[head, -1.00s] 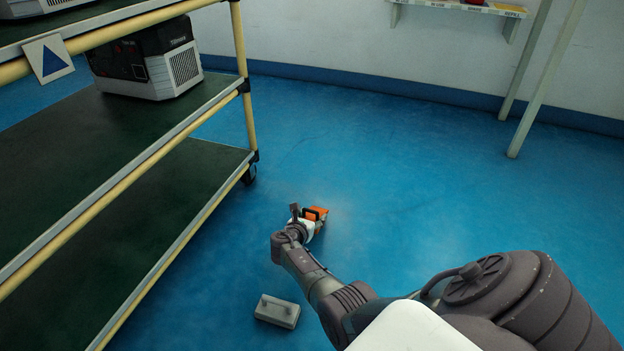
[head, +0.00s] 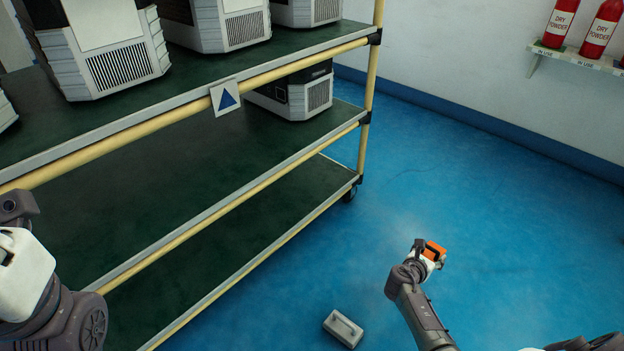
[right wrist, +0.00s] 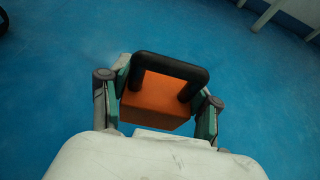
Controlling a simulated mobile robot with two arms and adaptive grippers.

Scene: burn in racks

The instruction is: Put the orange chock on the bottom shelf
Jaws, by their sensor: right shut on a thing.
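The orange chock (head: 436,248) has a black handle and is in my right gripper (head: 428,253), out over the blue floor to the right of the rack. In the right wrist view the orange chock (right wrist: 155,105) sits between the two fingers of my right gripper (right wrist: 158,110), which is shut on it. The bottom shelf (head: 240,225) of the rack is dark green, with a pale metal edge, and its visible part is bare. My left arm shows at the left edge of the head view, but its fingers cannot be made out.
The middle shelf holds a grey and black unit (head: 300,95); several units stand on the top shelf. A yellow post (head: 369,90) bounds the rack's right end. Floor right of it is clear.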

